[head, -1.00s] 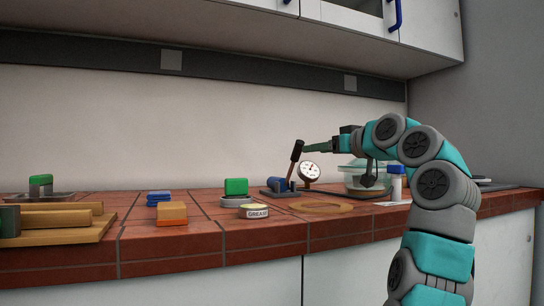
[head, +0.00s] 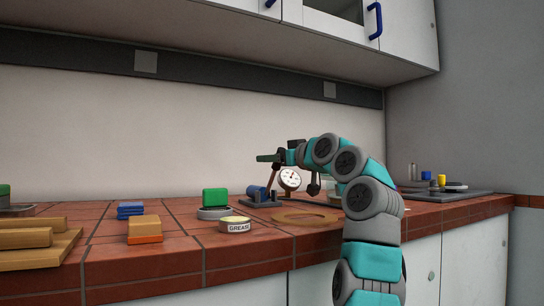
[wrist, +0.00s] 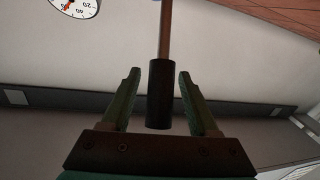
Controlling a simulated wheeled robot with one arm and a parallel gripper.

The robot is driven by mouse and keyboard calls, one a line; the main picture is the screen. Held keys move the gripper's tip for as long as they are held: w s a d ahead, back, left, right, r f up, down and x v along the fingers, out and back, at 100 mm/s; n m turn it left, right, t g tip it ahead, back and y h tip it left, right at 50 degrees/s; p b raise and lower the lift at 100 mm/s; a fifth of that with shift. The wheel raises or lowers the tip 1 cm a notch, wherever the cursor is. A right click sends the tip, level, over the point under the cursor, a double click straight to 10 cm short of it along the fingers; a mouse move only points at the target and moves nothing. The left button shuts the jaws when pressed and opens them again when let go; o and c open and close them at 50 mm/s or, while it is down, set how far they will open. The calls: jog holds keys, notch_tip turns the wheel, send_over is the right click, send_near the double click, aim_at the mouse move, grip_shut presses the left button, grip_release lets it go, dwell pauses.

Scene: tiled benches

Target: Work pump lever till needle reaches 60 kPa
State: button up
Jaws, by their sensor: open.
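The pump (head: 258,195) has a blue body on a dark base on the bench. Its lever (head: 271,179) rises from it, leaning slightly right, with its top hidden behind my gripper (head: 266,157). In the wrist view the lever's black grip (wrist: 160,100) stands between the two green fingers of my gripper (wrist: 158,74). The fingers are open, with a gap visible on both sides of the grip. The white gauge (head: 290,179) stands just right of the pump. It also shows, cut off, in the wrist view (wrist: 73,6); part of a red needle shows, but I cannot read its value.
A grease tin (head: 234,225), a green block (head: 215,197), an orange block (head: 144,228) and a blue block (head: 130,210) lie left of the pump. A tan ring (head: 305,217) lies in front. A dark tray (head: 450,194) with small items is far right.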

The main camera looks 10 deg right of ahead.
jog(key=shift+w+a, duration=0.1)
jog(key=shift+w, duration=0.1)
jog(key=shift+c, duration=0.3)
grip_shut()
dwell(1.1)
